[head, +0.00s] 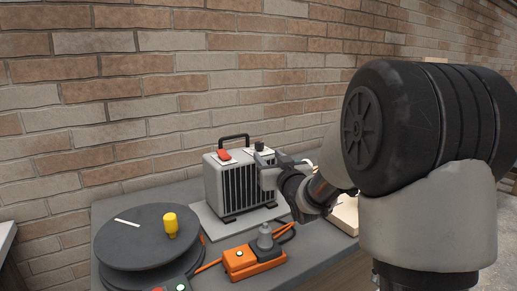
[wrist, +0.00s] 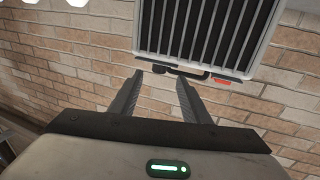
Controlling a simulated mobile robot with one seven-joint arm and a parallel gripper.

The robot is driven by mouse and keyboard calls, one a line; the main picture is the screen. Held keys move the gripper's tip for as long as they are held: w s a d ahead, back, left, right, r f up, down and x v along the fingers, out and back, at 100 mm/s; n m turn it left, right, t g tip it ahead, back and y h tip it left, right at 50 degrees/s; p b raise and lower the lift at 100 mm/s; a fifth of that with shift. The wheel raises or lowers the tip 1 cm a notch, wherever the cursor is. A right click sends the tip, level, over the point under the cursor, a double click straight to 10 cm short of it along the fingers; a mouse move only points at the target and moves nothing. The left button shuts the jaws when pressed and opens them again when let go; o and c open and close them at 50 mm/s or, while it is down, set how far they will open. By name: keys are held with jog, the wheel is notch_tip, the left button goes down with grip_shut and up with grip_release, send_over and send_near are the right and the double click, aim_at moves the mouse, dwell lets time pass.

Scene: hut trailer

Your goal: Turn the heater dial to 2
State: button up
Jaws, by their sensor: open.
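The heater (head: 228,190) is a grey box with a dark front grille and a black top handle, standing against the brick wall. Its black dial (head: 259,146) is on the top at the right, and a red switch (head: 223,155) is at the left. My gripper (head: 270,168) is open at the heater's right side, close to the dial. In the wrist view the heater (wrist: 245,40) appears upside down, and the dial (wrist: 160,69) shows between the tips of the open fingers (wrist: 160,80). Contact cannot be told. The dial's setting is too small to read.
The heater stands on a light board on a grey table (head: 200,262). A dark cable reel (head: 145,240) with a yellow knob (head: 170,224) is at the left. An orange socket box (head: 252,262) with a grey plug (head: 265,236) sits in front of the heater.

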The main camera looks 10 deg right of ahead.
aim_at(261, 148)
jog(key=w, duration=0.3)
jog(key=w+a, duration=0.1)
jog(key=w, duration=0.6)
jog(key=shift+w+a, duration=0.15)
jog(key=c, duration=1)
